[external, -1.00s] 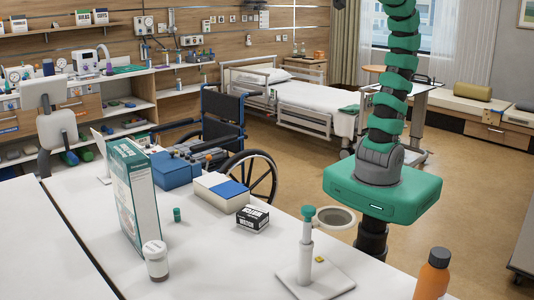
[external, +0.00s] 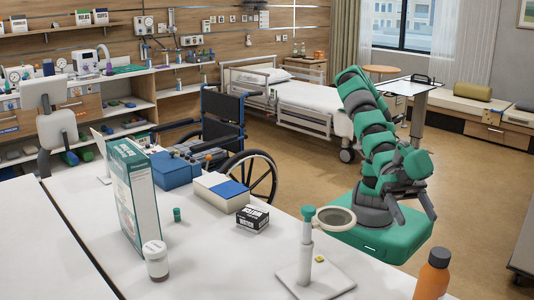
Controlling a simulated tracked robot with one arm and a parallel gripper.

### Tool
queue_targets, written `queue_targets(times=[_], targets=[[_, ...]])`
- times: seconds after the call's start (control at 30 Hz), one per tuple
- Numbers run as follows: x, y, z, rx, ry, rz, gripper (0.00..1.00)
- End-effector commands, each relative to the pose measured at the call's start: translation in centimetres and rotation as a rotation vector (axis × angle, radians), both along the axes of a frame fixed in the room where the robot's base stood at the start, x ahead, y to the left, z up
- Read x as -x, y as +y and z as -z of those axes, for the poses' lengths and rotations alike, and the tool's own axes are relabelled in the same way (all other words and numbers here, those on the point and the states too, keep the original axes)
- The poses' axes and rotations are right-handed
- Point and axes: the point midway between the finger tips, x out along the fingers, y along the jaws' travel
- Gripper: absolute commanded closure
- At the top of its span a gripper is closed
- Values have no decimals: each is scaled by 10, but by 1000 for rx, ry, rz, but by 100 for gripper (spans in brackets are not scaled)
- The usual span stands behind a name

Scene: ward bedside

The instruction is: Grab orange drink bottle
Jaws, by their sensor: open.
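The orange drink bottle (external: 432,278) with a dark cap stands upright on the white table at the lower right, its bottom cut off by the picture's edge. My gripper (external: 419,216) is open and empty, with dark fingers pointing down. In the picture it is above the bottle, apart from it, and over my green base beyond the table edge.
A white stand with a round magnifier (external: 337,218) is left of the bottle. A small black-and-white box (external: 253,218), a white-capped jar (external: 156,260) and a tall green-white box (external: 135,196) stand on the white table (external: 215,270). A wheelchair (external: 225,130) is behind.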

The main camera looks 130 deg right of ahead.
Motion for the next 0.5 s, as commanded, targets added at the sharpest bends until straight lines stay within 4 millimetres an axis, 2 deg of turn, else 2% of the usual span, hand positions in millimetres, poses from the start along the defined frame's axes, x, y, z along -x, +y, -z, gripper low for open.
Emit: queue_targets(times=[0.17,0.5], targets=[[6,6,3,-6,1,-20,36],[-8,26,10,-2,4,-18,36]])
